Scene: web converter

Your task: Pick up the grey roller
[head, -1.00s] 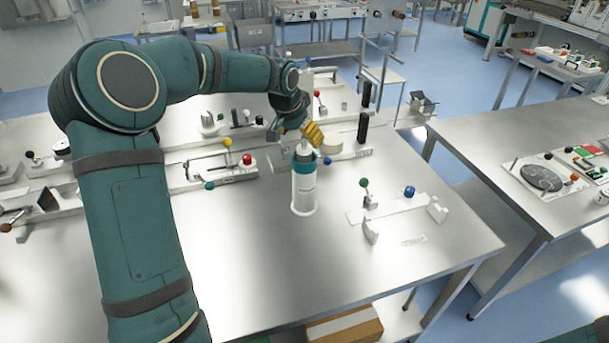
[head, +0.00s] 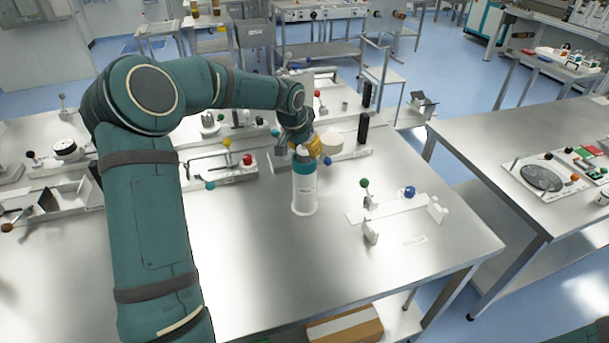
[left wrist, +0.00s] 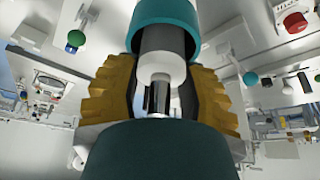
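My left gripper (head: 313,148), with yellow fingers, is at the top of a white bottle-like cylinder (head: 304,192) with a teal collar, standing upright on the metal table (head: 250,250). In the left wrist view the gripper (left wrist: 165,80) is open. Its fingers lie on either side of the cylinder's grey neck and pale tip (left wrist: 162,65), with narrow gaps visible. I cannot tell for certain which thing is the grey roller. A small grey cylinder (head: 208,119) stands farther back on the left. My right gripper is not in view.
Fixtures with a red knob (head: 247,159) and a yellow knob (head: 227,143) stand left of the white cylinder. A fixture with a green knob (head: 364,183) and a blue knob (head: 410,191) lies to its right. The table's front middle is clear.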

